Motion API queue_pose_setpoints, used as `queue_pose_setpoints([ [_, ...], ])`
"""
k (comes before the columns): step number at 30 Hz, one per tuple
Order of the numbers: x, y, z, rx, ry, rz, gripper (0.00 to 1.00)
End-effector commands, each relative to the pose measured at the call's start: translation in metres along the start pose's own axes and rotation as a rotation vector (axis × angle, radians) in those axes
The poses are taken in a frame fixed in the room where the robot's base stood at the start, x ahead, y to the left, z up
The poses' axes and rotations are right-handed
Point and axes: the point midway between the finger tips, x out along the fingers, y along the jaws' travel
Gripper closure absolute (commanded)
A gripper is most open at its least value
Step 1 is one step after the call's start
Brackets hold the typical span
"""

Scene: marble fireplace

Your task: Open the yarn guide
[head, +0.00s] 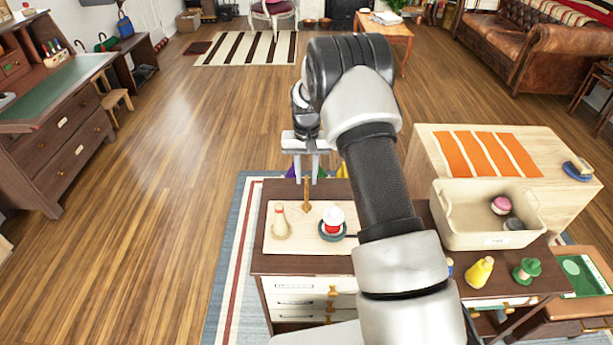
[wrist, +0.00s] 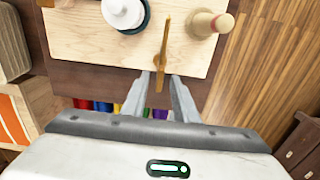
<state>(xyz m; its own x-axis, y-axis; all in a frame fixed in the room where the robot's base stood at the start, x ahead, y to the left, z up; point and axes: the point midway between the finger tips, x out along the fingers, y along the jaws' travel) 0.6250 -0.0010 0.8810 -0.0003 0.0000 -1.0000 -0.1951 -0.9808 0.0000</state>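A slim golden-brown upright piece, which looks like the yarn guide (head: 307,196), stands at the back part of a pale wooden board (head: 270,245) on the dark cabinet. In the wrist view the yarn guide (wrist: 164,48) is a narrow bar with its near end between my fingertips. My gripper (head: 304,174) points down at it from behind the board. In the wrist view my gripper (wrist: 160,80) is open, with a finger on each side of the bar and small gaps showing. I cannot tell whether either finger touches it.
On the board stand a pale wooden peg (head: 281,224) and a white-topped item on a dark round base (head: 332,224). Right are a cream bin (head: 470,239), a yellow figure (head: 480,272) and a green piece (head: 525,270). Coloured strips (wrist: 103,105) show beyond the cabinet edge. Floor on the left is free.

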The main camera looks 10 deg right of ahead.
Motion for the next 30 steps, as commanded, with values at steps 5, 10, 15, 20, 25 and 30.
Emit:
queue_pose_setpoints([
  [5,0.0052,-0.0001,-0.0002,0.0,0.001,0.0,0.73],
  [10,0.0052,0.0,-0.0002,0.0,0.001,0.0,0.73],
  [15,0.0051,0.0,-0.0001,0.0,0.0,0.0,0.99],
  [20,0.005,0.0,-0.0001,0.0,0.0,0.0,1.0],
  [25,0.0049,0.0,-0.0001,0.0,0.0,0.0,1.0],
  [30,0.0048,0.0,-0.0001,0.0,0.0,0.0,1.0],
])
